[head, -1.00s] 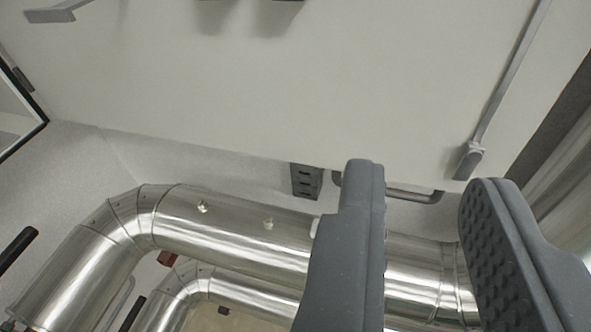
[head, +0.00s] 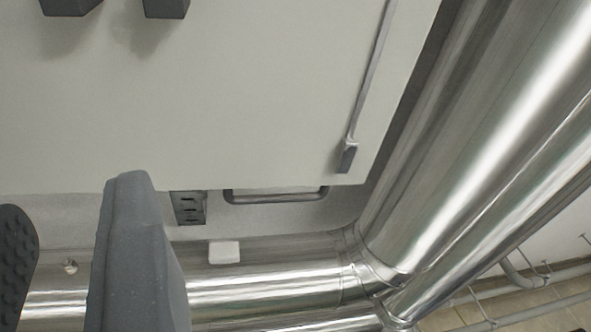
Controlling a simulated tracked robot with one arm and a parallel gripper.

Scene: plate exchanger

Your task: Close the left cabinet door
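A large pale cabinet panel (head: 230,110) fills the upper left of the head view. A thin grey rod (head: 368,75) with a blocky end runs down near its right edge. I cannot tell whether this panel is the left door, or how far any door stands open. My gripper (head: 72,200) is at the lower left, its two dark grey fingers apart with nothing between them. The left finger is partly cut off by the frame.
Shiny metal pipes run across below the panel (head: 270,290) and rise steeply at the right (head: 470,130). A grey bracket handle (head: 275,196) and a dark slotted block (head: 188,208) sit under the panel. Two dark blocks (head: 166,8) show at the top. Tiled floor shows at lower right.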

